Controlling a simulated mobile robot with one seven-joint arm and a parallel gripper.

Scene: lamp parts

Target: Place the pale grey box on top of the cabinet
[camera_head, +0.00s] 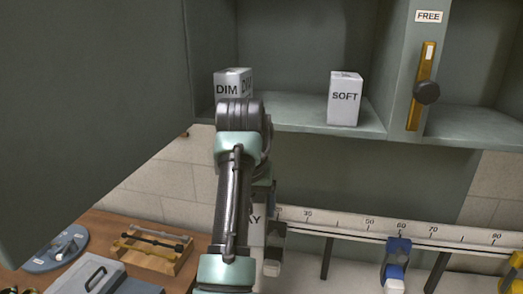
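The grey-green cabinet (305,110) fills the upper part of the head view, and its top is out of view. A pale box (257,235) with lettering that ends in "AY" shows partly behind my arm, below the cabinet shelf; the arm hides the rest. My gripper (271,249) is beside this box at its right edge and mostly hidden, so I cannot tell whether it grips it. Two other pale boxes stand upright on the shelf: one marked DIM (231,82), partly behind my arm, and one marked SOFT (345,99).
A large grey-green panel (90,95) fills the upper left. A numbered rail (420,233) with a blue clamp (396,262) runs below the cabinet. A wooden tray (150,262), a blue-grey case (90,276) and a blue plate (45,262) crowd the lower left.

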